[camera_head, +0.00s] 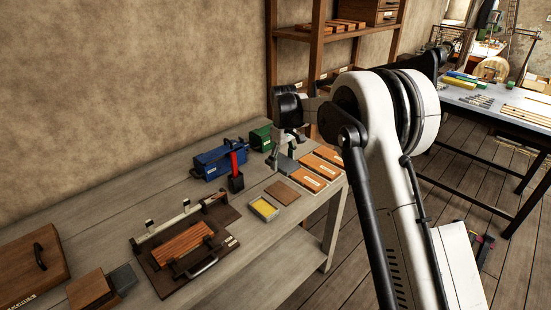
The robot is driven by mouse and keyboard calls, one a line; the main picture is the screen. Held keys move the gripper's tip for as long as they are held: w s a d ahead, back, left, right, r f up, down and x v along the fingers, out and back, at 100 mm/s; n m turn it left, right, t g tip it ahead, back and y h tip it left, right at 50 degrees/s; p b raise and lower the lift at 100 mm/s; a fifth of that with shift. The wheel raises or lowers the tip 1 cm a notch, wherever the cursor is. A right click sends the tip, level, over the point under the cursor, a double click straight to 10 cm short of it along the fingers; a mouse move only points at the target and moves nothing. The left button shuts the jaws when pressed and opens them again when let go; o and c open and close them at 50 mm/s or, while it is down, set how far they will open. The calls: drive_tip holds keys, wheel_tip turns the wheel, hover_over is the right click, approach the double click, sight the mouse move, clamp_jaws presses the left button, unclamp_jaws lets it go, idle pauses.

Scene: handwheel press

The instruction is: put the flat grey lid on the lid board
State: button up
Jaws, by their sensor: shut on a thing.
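My gripper (280,156) is at the right part of the workbench, pointing down, low over the bench top. It is shut on a flat grey piece, the grey lid (288,166), partly hidden by the fingers. Whether the lid touches the bench is too small to tell. Several orange-brown wooden boards with pale labels (322,167) lie just right of the lid. Which of them is the lid board cannot be read. A plain brown square plate (283,192) lies in front of the lid.
A blue box (220,162), a green box (261,138) and a black holder with a red handle (236,181) stand left of my gripper. A tray with yellow inside (264,208) and a press fixture (186,243) lie nearer. The shelf rack (316,50) rises behind.

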sight(282, 192)
drive_tip(key=shift+w+d, duration=0.1)
wheel_tip(282, 192, down, 3)
drive_tip(key=b, duration=0.3)
drive_tip(key=shift+f, duration=0.15)
drive_tip(key=shift+f+b, duration=2.2)
drive_tip(key=shift+f, duration=1.8)
drive_tip(key=shift+f+b, duration=0.55)
drive_tip(key=shift+f, duration=0.1)
drive_tip(key=o, duration=1.7)
drive_tip(key=shift+c, duration=0.2)
drive_tip(key=shift+r, duration=0.1)
drive_tip(key=shift+r+p, duration=1.1)
drive_tip(key=shift+r, duration=2.3)
